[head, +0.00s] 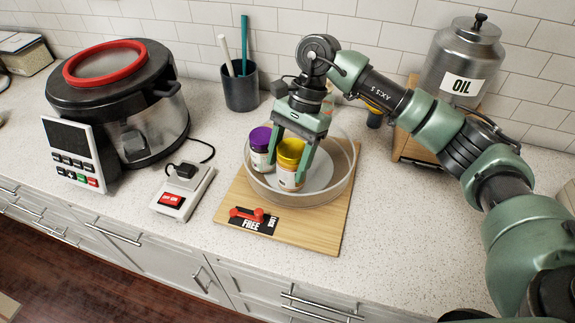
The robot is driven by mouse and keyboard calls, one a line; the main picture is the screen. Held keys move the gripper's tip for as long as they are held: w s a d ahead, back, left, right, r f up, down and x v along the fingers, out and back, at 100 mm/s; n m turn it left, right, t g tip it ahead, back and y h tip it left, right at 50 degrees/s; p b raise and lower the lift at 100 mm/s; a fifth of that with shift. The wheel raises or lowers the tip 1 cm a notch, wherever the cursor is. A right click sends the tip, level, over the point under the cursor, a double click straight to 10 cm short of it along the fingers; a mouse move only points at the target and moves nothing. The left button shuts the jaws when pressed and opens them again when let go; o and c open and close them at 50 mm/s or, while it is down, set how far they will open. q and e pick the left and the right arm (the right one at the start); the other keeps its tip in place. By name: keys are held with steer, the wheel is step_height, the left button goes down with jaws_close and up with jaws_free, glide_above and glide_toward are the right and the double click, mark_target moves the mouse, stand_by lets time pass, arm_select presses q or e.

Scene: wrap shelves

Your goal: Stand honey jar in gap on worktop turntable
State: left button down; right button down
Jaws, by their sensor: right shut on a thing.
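My right gripper (287,165) reaches down from above into the round, clear-walled turntable (318,198) on the worktop. It is shut on the jar with a yellow lid (290,152), which looks like the honey jar, with one finger on each side. This jar is upright inside the turntable wall; I cannot tell whether its base touches the turntable floor. A purple-lidded jar (259,140) stands close to its left. The gripper and arm partly hide the back of the turntable. My left gripper is out of view.
The turntable sits on a wooden board (330,232) with a red lever (247,214) beside a FREE label. A switch box (182,190), large cooker (125,100) and dark cup (240,88) stand left. The OIL canister (459,60) stands back right. Worktop right of the board is clear.

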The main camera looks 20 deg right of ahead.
step_height(320, 180, down, 2)
steer(key=shift+f+p, duration=0.1)
steer(key=shift+p, duration=0.2)
steer(key=shift+f, duration=0.25)
steer(key=c, duration=0.7)
jaws_free()
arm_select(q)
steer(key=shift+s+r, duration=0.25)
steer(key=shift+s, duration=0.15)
arm_select(e)
steer(key=shift+o, duration=0.2)
steer(key=shift+r, duration=0.2)
steer(key=b+v, duration=0.4)
steer(key=v, duration=0.6)
steer(key=shift+d+r, duration=0.15)
steer(key=shift+r, duration=0.1)
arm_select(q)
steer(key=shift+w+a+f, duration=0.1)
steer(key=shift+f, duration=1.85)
arm_select(e)
steer(key=shift+w+d+r, duration=0.15)
steer(key=shift+d+r, duration=0.05)
steer(key=shift+r, duration=0.4)
